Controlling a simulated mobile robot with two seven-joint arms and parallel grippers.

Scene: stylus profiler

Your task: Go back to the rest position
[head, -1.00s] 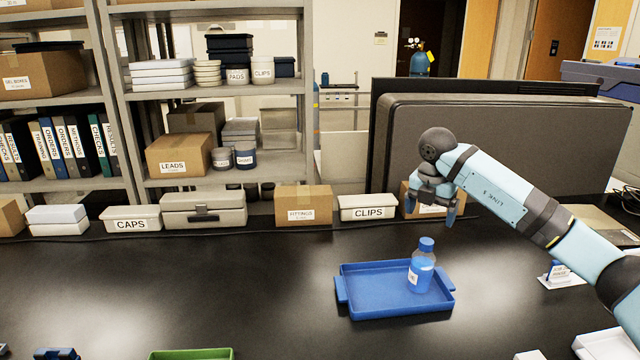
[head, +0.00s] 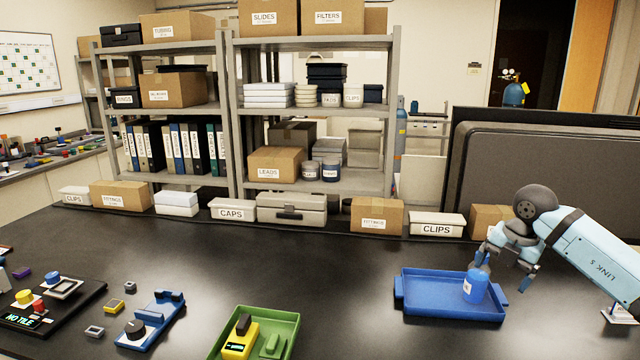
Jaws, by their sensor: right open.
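My right gripper (head: 504,271) is in the head view at the right, open and empty, its fingers pointing down. One finger overlaps the top of a blue bottle (head: 475,289) in the picture; I cannot tell whether it touches. The bottle stands upright in the right part of a blue tray (head: 428,287) on the black bench. The finger partly hides the bottle's cap. My left gripper is not in view.
A large dark grey case (head: 560,170) stands behind my right arm. A CLIPS box (head: 437,224) and other boxes line the bench's back edge. A green tray (head: 290,322) and a blue device (head: 150,322) are at the front. The middle of the bench (head: 300,265) is clear.

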